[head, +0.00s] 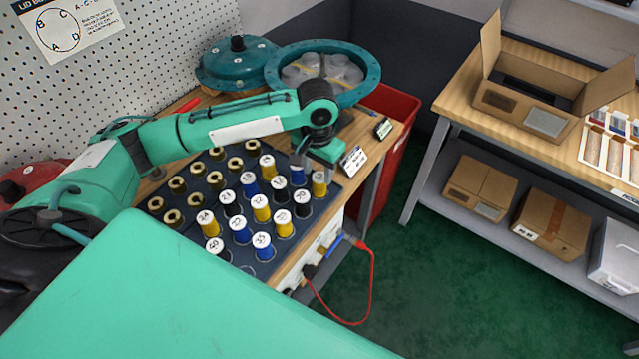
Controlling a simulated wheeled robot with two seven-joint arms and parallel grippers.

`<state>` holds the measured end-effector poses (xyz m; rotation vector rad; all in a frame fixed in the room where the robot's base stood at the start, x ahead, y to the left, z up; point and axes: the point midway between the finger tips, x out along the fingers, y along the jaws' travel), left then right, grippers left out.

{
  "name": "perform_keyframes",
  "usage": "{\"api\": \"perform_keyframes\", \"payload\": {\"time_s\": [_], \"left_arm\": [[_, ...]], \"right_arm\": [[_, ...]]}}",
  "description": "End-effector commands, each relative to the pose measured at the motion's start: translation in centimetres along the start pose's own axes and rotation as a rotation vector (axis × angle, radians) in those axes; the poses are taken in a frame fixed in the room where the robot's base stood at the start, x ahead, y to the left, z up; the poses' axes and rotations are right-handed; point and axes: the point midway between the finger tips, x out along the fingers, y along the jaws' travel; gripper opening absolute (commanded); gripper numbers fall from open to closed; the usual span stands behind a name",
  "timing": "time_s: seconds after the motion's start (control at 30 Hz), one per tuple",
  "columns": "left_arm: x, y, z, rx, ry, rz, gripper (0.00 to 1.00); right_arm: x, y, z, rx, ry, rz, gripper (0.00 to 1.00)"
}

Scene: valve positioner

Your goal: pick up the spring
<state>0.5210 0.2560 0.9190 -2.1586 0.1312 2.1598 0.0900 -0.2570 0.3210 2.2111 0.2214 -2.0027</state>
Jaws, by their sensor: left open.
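A dark tray (165,197) on the wooden bench holds several upright cylinders with white numbered tops, such as a yellow one (283,226), a blue one (263,247) and a black one (302,206). Several olive ring-topped pieces (178,184) stand in its left and back part. No coils can be made out, so I cannot tell which piece is the spring. My left gripper (318,164) is open and points down over the tray's back right corner, close above a blue and a yellow cylinder. Its fingertips are small and partly hidden. My right gripper is out of view.
A teal round housing (237,66) and a teal flanged ring (345,62) stand behind my left arm. A small white label card (353,159) stands by the bench edge. A red bin (392,135) is beyond it. A second bench with an open carton (530,105) is at right.

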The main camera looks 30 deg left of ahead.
Motion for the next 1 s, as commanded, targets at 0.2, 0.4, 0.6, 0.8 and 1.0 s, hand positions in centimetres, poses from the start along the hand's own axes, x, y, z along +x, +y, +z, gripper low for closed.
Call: {"api": "perform_keyframes", "payload": {"time_s": [0.2, 0.4, 0.6, 0.8, 1.0], "left_arm": [[1.6, 0.1, 0.0, 0.001, -0.002, 0.0, 0.43], [4.7, 0.3, -0.1, 0.0, -0.003, -0.001, 0.43], [5.8, 0.3, -0.2, 0.001, 0.001, -0.001, 0.43], [5.8, 0.3, -0.2, 0.001, 0.001, -0.001, 0.37], [5.8, 0.3, -0.2, 0.001, 0.001, -0.001, 0.07]], "right_arm": [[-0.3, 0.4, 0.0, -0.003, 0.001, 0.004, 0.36], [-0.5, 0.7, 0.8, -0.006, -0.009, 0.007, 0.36], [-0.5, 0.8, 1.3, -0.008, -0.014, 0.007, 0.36], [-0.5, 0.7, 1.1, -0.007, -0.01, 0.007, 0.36], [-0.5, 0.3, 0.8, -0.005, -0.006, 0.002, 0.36]]}}
